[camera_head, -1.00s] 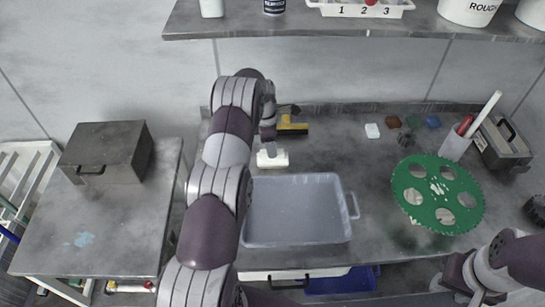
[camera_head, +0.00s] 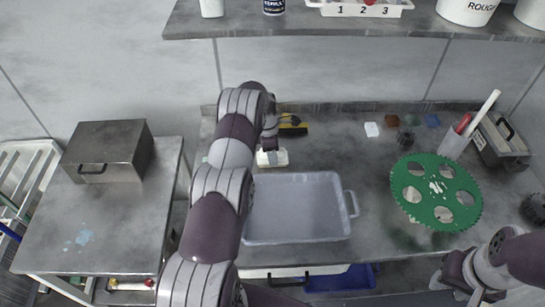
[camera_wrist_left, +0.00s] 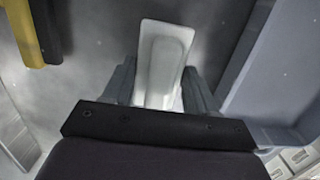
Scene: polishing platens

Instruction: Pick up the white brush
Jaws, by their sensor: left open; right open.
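The white brush (camera_head: 279,158) lies on the bench just behind the grey tray, partly hidden by my left gripper in the head view. In the left wrist view the brush (camera_wrist_left: 163,58) shows as a pale block lying between the fingers. My left gripper (camera_head: 270,147) is over the brush, pointing down. In the wrist view its open fingers (camera_wrist_left: 160,90) stand on either side of the brush; I cannot tell whether they touch it. My right arm shows at the lower right of the head view, but its gripper cannot be made out.
The grey tray (camera_head: 298,232) stands just in front of the brush. A yellow and black tool (camera_head: 292,126) lies behind it. A green toothed disc (camera_head: 412,205), a white holder (camera_head: 453,146) and small coloured blocks are to the right. A shelf (camera_head: 330,27) overhangs the back.

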